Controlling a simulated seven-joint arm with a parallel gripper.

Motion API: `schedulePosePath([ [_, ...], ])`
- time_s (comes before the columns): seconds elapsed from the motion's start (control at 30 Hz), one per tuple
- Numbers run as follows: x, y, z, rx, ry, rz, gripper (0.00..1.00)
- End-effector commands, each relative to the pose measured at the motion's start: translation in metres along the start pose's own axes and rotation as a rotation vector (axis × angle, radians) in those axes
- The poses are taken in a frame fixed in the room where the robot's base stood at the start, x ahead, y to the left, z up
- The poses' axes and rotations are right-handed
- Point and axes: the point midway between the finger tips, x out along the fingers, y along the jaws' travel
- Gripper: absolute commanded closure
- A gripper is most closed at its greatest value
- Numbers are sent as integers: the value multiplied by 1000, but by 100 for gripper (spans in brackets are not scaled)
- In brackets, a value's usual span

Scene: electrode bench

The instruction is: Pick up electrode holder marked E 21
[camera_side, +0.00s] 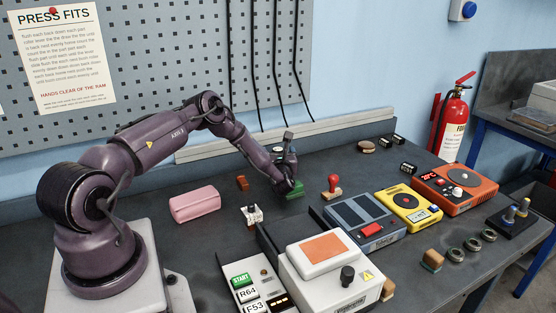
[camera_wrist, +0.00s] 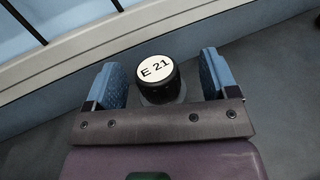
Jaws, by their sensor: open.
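The electrode holder marked E 21 (camera_wrist: 157,72) shows in the wrist view as a dark round cylinder with a white, lettered top. My gripper (camera_wrist: 162,78) is open, with one blue ridged finger to the left of the holder and one to the right. A gap shows on each side, wider on the right. In the side view my gripper (camera_side: 287,158) is low at the back of the bench, near the wall ledge. There the fingers are small and partly hidden, and I cannot make out the holder for certain.
A pink block (camera_side: 195,204) and a small white switch unit (camera_side: 251,214) lie nearer the base. A red-handled stamp (camera_side: 333,187), a blue-grey device (camera_side: 365,222), a yellow meter (camera_side: 408,207) and an orange unit (camera_side: 470,190) stand to the right. The white ledge (camera_side: 230,148) runs behind.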

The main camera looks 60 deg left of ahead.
Motion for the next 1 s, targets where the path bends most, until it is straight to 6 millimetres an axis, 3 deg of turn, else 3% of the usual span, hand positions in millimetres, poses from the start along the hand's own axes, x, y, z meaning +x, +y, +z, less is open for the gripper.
schedulePosePath([
  [0.1,0,0,0,0,0,0,20],
  [0.13,0,0,0,0,0,0,25],
  [0.3,0,0,0,0,0,0,64],
  [0.4,0,0,1,-1,-3,1,82],
  [0.77,0,0,8,-2,-4,1,82],
  [1.0,-5,4,41,-2,-4,0,82],
])
